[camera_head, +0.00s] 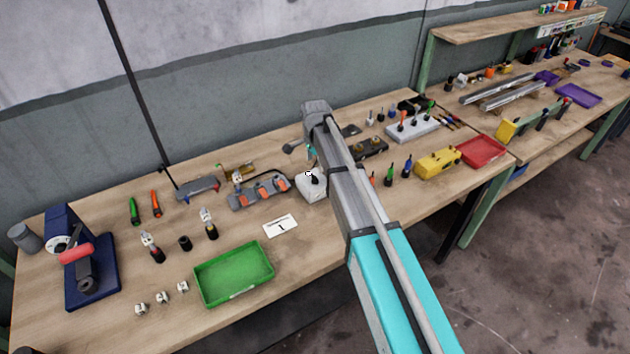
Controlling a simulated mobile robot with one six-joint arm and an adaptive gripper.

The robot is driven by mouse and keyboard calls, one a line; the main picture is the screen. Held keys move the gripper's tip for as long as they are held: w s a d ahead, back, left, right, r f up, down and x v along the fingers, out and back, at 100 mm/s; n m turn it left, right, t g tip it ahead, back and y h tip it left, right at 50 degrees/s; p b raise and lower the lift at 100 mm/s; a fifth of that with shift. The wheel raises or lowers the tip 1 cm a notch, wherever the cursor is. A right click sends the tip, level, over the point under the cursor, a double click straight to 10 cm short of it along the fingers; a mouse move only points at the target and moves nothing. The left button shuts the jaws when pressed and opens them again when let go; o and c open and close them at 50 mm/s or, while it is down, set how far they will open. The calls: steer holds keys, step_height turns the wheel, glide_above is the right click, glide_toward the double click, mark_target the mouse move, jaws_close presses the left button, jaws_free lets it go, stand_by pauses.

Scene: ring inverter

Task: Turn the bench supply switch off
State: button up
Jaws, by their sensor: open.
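A small white box (311,190) with a dark part on top stands near the middle of the workbench. It looks like the bench supply, but I cannot make out its switch or the switch position. My arm reaches over the bench from the lower right, and its wrist bends down behind the forearm. My gripper (310,173) is small and partly hidden in this view, just above or at the top of the white box. It is open, and nothing shows in it. I cannot tell whether it touches the box.
A grey strip with orange parts (260,192) lies left of the box, and a white card marked 1 (281,226) lies in front. A green tray (234,275) is at the front edge. A yellow block (437,163) and red tray (481,151) are right of my arm.

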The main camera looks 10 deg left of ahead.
mark_target(315, 177)
steer(key=shift+f+b, duration=2.7)
steer(key=shift+f, duration=0.3)
steer(key=c, duration=1.1)
steer(key=shift+c, duration=0.2)
